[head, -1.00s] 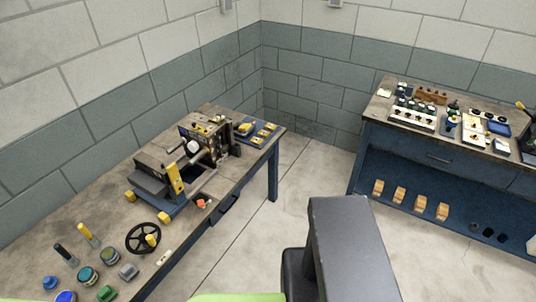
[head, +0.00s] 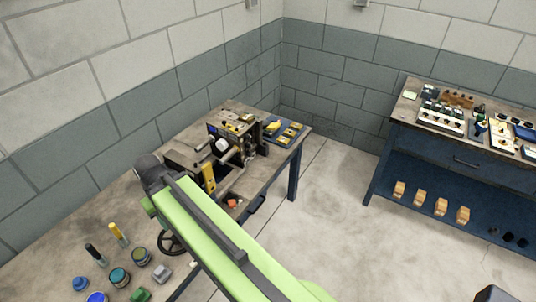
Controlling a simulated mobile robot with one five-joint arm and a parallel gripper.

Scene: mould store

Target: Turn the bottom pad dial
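A pad printing machine (head: 232,135) stands on the left workbench. A white round knob (head: 222,145) shows on its front, with metal rods and small yellow parts around it. The machine is small here, and I cannot tell which part is the bottom pad dial. My green arm crosses the picture from the lower right to a dark joint at the machine's left. It covers part of the machine's lower left side and part of the black handwheel (head: 170,243). My gripper's fingers do not show in this view.
Jars and pots, such as a teal pot (head: 119,277), stand on the left workbench (head: 60,225) near the front, with two upright tools. A second bench (head: 440,150) with several small items stands at the right. The floor (head: 330,220) between them is clear.

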